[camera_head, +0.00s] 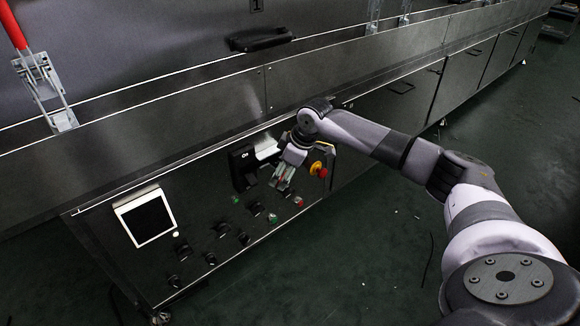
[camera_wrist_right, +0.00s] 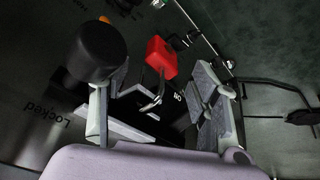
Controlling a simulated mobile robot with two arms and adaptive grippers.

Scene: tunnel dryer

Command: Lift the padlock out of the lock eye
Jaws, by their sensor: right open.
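In the right wrist view, the red padlock (camera_wrist_right: 160,57) shows beyond the fingers of my right gripper (camera_wrist_right: 158,105). Its metal shackle (camera_wrist_right: 156,88) runs toward a dark part marked "ON"; the lock eye itself is hard to make out. The right gripper is open, with one finger on each side of the picture and the padlock between their lines, apparently untouched. In the head view the right gripper (camera_head: 284,177) is at the control panel, beside the black switch housing (camera_head: 243,166). I cannot make out the padlock there. My left gripper is not in view.
A red and yellow stop button (camera_head: 318,169) sits right of the gripper. Several knobs and lit buttons lie below it on the control panel, with a white-framed screen (camera_head: 146,216) to the left. In the wrist view a black round part (camera_wrist_right: 92,52) covers some of the left finger.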

